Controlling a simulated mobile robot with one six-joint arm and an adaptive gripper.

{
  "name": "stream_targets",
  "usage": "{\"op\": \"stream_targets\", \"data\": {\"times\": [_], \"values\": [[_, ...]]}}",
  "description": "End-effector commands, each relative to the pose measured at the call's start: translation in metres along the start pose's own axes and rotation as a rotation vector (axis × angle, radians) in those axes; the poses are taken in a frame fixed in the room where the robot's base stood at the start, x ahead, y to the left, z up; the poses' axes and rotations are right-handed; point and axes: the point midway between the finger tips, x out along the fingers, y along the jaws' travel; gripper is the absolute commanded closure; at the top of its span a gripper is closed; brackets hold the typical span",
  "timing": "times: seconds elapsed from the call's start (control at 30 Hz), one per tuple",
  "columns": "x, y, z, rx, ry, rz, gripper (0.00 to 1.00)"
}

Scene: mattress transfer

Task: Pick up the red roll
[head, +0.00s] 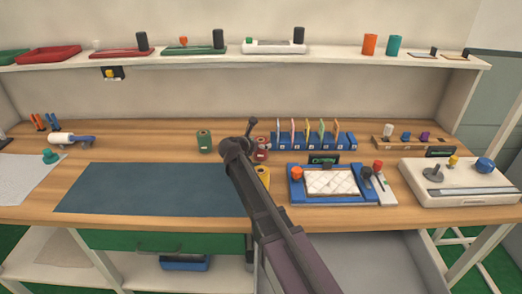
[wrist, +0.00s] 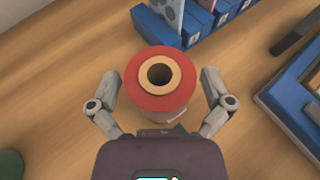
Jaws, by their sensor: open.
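The red roll (wrist: 134,78) stands upright on the wooden table, with a tan core and a dark hole at its top in the wrist view. In the head view the red roll (head: 260,155) is partly hidden behind my arm. My gripper (wrist: 160,92) is open, with one finger on each side of the roll. I see gaps between the fingers and the roll, and I cannot tell how far down the fingertips reach. In the head view the fingers are hidden or too small to make out.
A blue rack (head: 312,141) with coloured cards stands close behind the roll. A green roll (head: 204,141) is to the left and a yellow roll (head: 262,178) in front. A blue-framed tray (head: 326,204) is to the right. A dark mat (head: 150,190) lies at the left, clear.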

Motion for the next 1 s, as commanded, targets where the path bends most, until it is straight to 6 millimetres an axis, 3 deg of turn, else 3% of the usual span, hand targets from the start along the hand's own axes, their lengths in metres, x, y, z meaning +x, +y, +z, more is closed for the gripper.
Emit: {"op": "stream_targets", "data": {"times": [0.3, 0.5, 0.57, 0.6, 1.0], "values": [[0.0008, -0.0011, 0.0004, 0.001, 0.0, -0.002, 0.0], [0.0008, -0.0011, 0.0004, 0.001, 0.0, -0.002, 0.59], [0.0008, -0.0011, 0.0004, 0.001, 0.0, -0.002, 0.77], [0.0008, -0.0011, 0.0005, 0.001, -0.001, -0.002, 0.81], [-0.0005, -0.001, 0.0033, 0.001, 0.0, -0.002, 0.81]]}}
